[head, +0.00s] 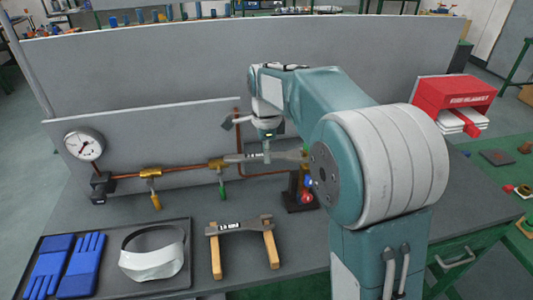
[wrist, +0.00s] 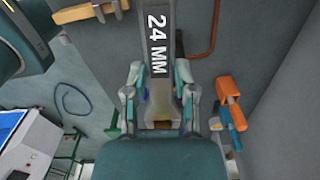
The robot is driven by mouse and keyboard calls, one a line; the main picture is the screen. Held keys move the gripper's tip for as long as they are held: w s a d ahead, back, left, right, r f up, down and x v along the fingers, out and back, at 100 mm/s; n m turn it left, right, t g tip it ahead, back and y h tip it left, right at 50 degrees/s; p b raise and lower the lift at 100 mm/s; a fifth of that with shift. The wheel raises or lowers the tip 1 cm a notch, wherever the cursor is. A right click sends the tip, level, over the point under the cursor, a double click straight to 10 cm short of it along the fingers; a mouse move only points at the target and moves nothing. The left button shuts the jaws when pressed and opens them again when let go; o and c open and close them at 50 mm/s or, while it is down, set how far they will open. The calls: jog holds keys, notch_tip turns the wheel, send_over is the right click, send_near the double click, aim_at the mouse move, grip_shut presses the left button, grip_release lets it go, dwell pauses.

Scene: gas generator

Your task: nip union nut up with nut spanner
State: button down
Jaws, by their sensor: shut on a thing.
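My gripper (head: 266,152) is shut on a grey spanner (head: 238,158) and holds it roughly level in front of the low panel. In the wrist view, the spanner (wrist: 158,40) reads "24 MM" and runs between my gripper's fingers (wrist: 159,85). In the head view, its left end is by a brass fitting (head: 216,163) on the copper pipe, which may be the union nut. I cannot tell whether the jaw is around it or only beside it. A brass-coloured patch (wrist: 161,125) shows at the spanner's lower end in the wrist view.
A second spanner (head: 240,227) lies across two wooden supports (head: 215,257). A dark tray (head: 180,226) holds blue gloves (head: 67,264) and a white visor (head: 153,255). A pressure gauge (head: 84,144) and a brass valve (head: 150,172) are left along the pipe. A red box (head: 452,95) stands right.

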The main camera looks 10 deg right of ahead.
aim_at(245, 156)
jog(key=shift+n, duration=0.4)
jog(key=shift+w+a, duration=0.15)
jog(key=shift+a, duration=1.25)
jog(key=shift+w+a, duration=0.15)
jog(key=shift+a, duration=1.25)
jog(key=s+n, duration=0.9)
jog(key=s, duration=0.7)
jog(key=shift+d, duration=0.15)
jog(key=shift+s, duration=0.1)
jog(key=w+d, duration=0.5)
jog(key=shift+d, duration=0.25)
jog(key=shift+w+d, duration=0.15)
jog(key=shift+w, duration=0.05)
